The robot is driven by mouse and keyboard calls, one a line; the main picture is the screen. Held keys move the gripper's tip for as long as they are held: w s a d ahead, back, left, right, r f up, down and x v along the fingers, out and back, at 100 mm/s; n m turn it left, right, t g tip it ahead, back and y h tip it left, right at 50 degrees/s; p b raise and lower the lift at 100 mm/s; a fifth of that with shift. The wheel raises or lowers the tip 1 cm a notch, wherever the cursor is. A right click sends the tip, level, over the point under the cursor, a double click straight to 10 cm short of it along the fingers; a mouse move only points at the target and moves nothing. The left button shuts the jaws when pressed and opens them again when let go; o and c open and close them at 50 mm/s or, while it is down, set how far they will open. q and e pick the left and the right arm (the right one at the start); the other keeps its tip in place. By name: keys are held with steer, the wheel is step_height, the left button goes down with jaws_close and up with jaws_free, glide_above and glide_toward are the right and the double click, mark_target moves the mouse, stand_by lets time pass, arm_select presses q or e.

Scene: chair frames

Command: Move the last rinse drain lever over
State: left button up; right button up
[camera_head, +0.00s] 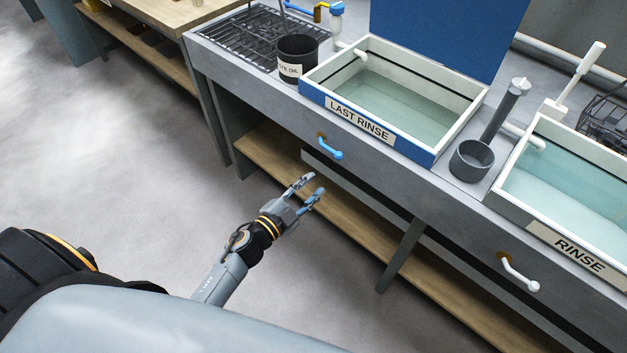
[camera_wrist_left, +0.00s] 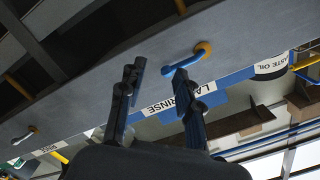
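The last rinse drain lever is a blue handle (camera_head: 331,152) on a brass pivot, on the front face of the bench below the LAST RINSE basin (camera_head: 432,155). It also shows in the left wrist view (camera_wrist_left: 183,66), close beyond the fingertips. My left gripper (camera_head: 309,189) is open and empty, a little below and in front of the lever, apart from it. In the left wrist view its two fingers (camera_wrist_left: 160,76) stand spread, the right-hand one nearer the lever. My right gripper is not in view.
A white lever (camera_head: 520,275) sits under the RINSE basin (camera_head: 533,213) at the right. A dark oil pot (camera_head: 297,58) and a grey cup (camera_head: 471,161) stand on the bench. A wooden shelf (camera_head: 350,222) runs below. The floor at left is clear.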

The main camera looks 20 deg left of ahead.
mark_target(336, 158)
arm_select(q)
steer(key=shift+m+t+h, duration=0.3)
steer(key=shift+m+h, duration=0.3)
steer(key=shift+m, duration=0.1)
steer(key=w+d+r, duration=0.1)
steer(key=w, duration=0.1)
steer(key=w+d+r+b, duration=0.1)
steer(key=w, duration=0.2)
steer(key=w+d+r, duration=0.1)
steer(key=w, duration=0.1)
steer(key=shift+w+r+b, duration=0.2)
steer(key=shift+w+b, duration=0.1)
steer(key=shift+w, duration=0.05)
steer(key=shift+w+d, duration=0.15)
steer(key=shift+w, duration=0.05)
steer(key=shift+c, duration=0.6)
steer(key=c, duration=0.4)
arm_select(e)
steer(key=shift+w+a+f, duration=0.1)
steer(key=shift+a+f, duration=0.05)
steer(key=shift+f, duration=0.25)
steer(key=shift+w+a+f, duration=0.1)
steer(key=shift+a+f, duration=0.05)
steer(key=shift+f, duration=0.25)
